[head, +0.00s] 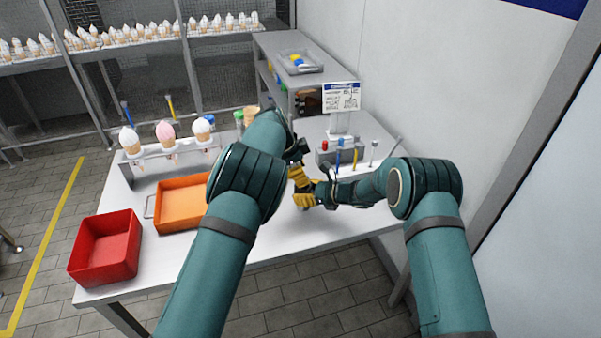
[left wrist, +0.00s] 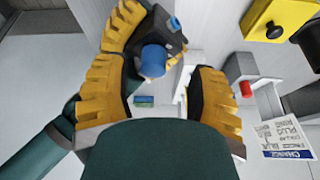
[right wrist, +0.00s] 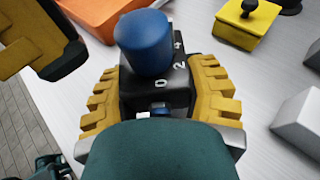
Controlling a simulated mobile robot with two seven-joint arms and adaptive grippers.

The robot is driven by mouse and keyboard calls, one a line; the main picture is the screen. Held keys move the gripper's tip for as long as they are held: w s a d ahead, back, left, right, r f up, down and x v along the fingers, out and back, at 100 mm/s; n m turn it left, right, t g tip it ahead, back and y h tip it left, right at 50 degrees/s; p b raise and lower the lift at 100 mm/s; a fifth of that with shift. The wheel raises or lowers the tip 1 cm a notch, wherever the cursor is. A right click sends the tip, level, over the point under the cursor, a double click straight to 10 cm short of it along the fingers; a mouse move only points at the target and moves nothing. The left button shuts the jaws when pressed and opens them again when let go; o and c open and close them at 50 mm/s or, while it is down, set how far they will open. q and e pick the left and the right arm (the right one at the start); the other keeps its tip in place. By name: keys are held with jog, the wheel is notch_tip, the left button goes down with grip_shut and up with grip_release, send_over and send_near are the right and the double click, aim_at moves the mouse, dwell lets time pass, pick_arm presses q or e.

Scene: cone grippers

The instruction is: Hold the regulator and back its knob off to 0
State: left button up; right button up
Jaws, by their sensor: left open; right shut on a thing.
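The regulator has a black body (right wrist: 155,92) with white figures 0, 2 and 4 on its face and a blue knob (right wrist: 147,42) on top. My right gripper (right wrist: 157,100) is shut on the body, one yellow finger on each side. My left gripper (left wrist: 157,75) is open. In the left wrist view the blue knob (left wrist: 153,61) shows between its spread fingers, with a gap to the right finger. Contact with the left finger is unclear. No pointer mark on the knob can be made out. In the head view my arms mostly hide the regulator.
A red bin (head: 105,248) and an orange tray (head: 183,204) stand on the table's left. A rack with ice-cream cones (head: 166,132) is behind them. A grey block with small tools (head: 328,155) and a sign (head: 341,97) stand at the back right. A yellow box (right wrist: 246,22) is nearby.

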pick_arm(q)
jog(key=v, duration=1.2)
